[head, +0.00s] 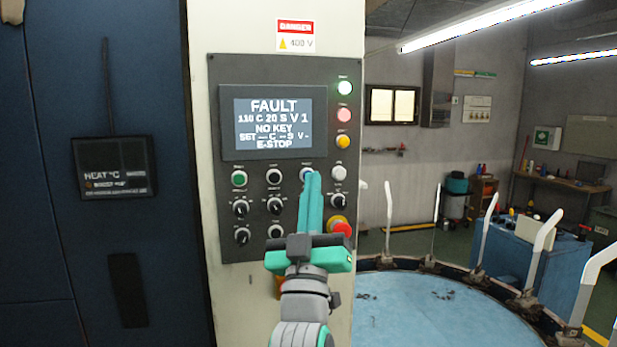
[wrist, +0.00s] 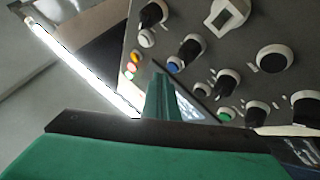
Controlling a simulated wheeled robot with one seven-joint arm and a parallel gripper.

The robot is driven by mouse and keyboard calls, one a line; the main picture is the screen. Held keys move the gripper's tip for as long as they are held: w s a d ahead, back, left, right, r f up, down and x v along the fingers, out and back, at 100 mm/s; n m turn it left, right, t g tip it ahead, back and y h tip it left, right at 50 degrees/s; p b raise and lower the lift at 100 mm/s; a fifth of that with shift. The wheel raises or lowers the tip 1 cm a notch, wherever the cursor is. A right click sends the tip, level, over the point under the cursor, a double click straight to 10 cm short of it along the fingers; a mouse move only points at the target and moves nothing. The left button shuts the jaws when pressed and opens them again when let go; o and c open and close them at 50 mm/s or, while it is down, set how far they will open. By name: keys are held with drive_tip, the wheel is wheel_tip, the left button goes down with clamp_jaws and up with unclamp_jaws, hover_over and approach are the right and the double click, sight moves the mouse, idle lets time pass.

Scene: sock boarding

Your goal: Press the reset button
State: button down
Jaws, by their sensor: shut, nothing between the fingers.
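The control panel (head: 222,220) is a dark plate on a pale cabinet. The blue button (head: 307,172), under a small label too blurred to read surely, sits in the top button row between a black button and a white one. My gripper (head: 313,180) is shut and empty, its teal fingers reaching up the panel with the tips overlapping the blue button's lower part. In the wrist view the blue button (wrist: 173,63) shows just beyond the finger tips (wrist: 160,78). I cannot tell whether they touch it.
The screen (head: 272,122) reads FAULT, NO KEY and E-STOP. A red emergency-stop knob (head: 341,227) is right of my fingers. A green button (head: 239,178), a white button (head: 339,172) and several selector knobs surround them. A round blue table (head: 430,315) stands at right.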

drive_tip(key=shift+w, duration=0.1)
idle(0.4)
drive_tip(key=shift+w+a, duration=0.15)
drive_tip(key=shift+w, duration=0.15)
drive_tip(key=shift+w+a, duration=0.1)
drive_tip(key=shift+w, duration=0.35)
idle(0.8)
drive_tip(key=shift+s, duration=0.15)
drive_tip(key=shift+s+d, duration=0.25)
drive_tip(key=shift+s, duration=0.45)
drive_tip(key=s, duration=0.1)
drive_tip(key=s+d, duration=0.1)
drive_tip(key=s, duration=0.2)
drive_tip(key=shift+s+d, duration=0.25)
drive_tip(key=shift+s, duration=0.1)
drive_tip(key=shift+f, duration=0.1)
idle(0.6)
